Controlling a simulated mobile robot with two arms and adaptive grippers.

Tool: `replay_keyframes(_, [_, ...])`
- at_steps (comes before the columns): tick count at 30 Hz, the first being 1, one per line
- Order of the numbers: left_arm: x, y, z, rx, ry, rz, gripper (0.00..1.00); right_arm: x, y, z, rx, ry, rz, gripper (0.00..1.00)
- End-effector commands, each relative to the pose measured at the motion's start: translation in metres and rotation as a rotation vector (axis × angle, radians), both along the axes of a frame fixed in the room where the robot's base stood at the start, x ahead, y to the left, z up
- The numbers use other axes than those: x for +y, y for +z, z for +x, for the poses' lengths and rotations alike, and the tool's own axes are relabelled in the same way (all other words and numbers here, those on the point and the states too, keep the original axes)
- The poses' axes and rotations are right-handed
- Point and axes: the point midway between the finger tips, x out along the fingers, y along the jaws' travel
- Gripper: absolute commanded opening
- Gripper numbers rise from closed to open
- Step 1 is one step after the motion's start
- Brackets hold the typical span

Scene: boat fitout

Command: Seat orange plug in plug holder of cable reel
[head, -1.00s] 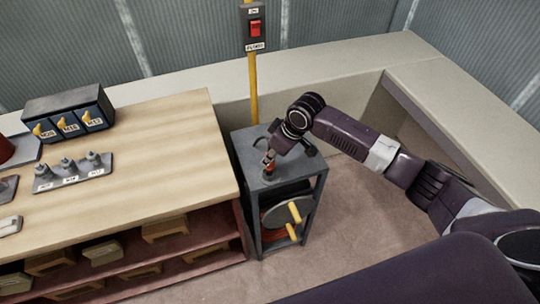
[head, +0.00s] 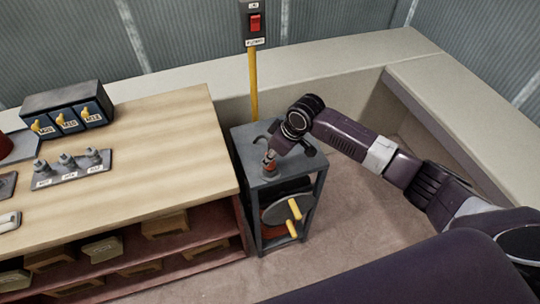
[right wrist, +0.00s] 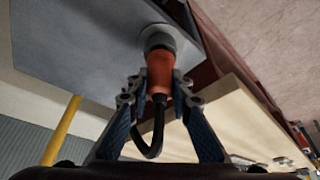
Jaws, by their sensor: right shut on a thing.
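The cable reel (head: 286,211) sits in a dark grey stand beside the workbench, with yellow handles on its side. The orange plug (right wrist: 160,72) is upright over the stand's top, its end at the round grey plug holder (right wrist: 172,40). The plug's end meets the holder, but how deep it sits is hidden. My right gripper (right wrist: 160,92) is shut on the orange plug, a finger on each side. A black cable (right wrist: 150,148) loops from the plug's back between the fingers. In the head view my right gripper (head: 270,157) is above the stand's top. My left gripper is not in view.
The wooden workbench (head: 150,150) with shelves of small boxes stands close on the left. A yellow pole (head: 253,85) with a red switch (head: 255,23) rises behind the stand. A pale ledge (head: 340,62) runs behind. Floor is clear to the right.

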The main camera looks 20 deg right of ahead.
Motion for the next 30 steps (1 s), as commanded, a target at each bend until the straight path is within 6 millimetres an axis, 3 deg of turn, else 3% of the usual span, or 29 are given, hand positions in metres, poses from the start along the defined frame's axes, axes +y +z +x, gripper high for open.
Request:
replay_keyframes(17, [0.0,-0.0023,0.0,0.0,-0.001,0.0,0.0,0.0002,-0.0059,0.0002,-0.001,0.0,0.001,0.0])
replay_keyframes(18, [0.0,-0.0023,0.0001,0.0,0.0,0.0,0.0,0.0002,-0.0058,0.0002,-0.001,0.0,0.001,0.23])
replay_keyframes(22, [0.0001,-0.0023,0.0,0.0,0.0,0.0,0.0,0.0001,-0.0059,0.0001,-0.001,0.0,0.001,0.37])
replay_keyframes(30, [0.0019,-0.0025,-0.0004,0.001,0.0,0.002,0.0,-0.0001,-0.0063,-0.0002,0.001,0.0,-0.001,0.4])
